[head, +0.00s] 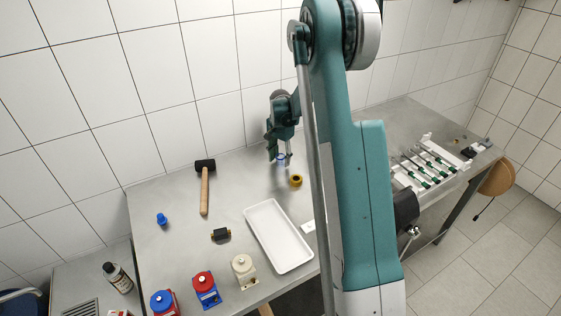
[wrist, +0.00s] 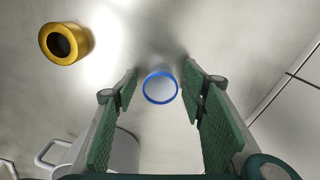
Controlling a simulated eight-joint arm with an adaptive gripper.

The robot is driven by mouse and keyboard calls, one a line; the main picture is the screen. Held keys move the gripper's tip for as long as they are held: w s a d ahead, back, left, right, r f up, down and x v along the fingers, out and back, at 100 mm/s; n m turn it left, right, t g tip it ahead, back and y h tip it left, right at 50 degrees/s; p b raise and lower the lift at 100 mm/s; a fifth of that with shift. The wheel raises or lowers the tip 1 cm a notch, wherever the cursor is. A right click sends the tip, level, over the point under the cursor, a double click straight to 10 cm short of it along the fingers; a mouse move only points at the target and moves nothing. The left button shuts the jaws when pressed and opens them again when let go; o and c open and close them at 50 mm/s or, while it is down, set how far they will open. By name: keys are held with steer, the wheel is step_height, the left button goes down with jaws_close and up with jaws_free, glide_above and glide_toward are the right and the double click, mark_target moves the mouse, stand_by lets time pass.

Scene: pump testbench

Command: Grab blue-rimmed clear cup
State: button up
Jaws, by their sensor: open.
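The blue-rimmed clear cup (wrist: 160,88) stands on the metal table, seen from above in the wrist view with its round blue rim. My gripper (wrist: 160,85) is open, with its green finger pads to the left and right of the cup and clear gaps on both sides. In the head view the cup (head: 281,160) is a small shape with blue at its top, just beside my gripper (head: 280,150). My gripper's fingertips partly cover it there.
A yellow-brown ring (wrist: 66,43) lies close to the cup; it also shows in the head view (head: 296,181). A white tray (head: 278,236), a hammer (head: 205,185) and a blue part (head: 162,219) lie to the left. A rack (head: 428,165) stands on the right. The tiled wall is close behind.

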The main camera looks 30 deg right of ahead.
mark_target(280, 156)
steer(key=shift+c, duration=0.2)
steer(key=c, duration=0.9)
steer(key=shift+c, duration=0.2)
steer(key=shift+r, duration=5)
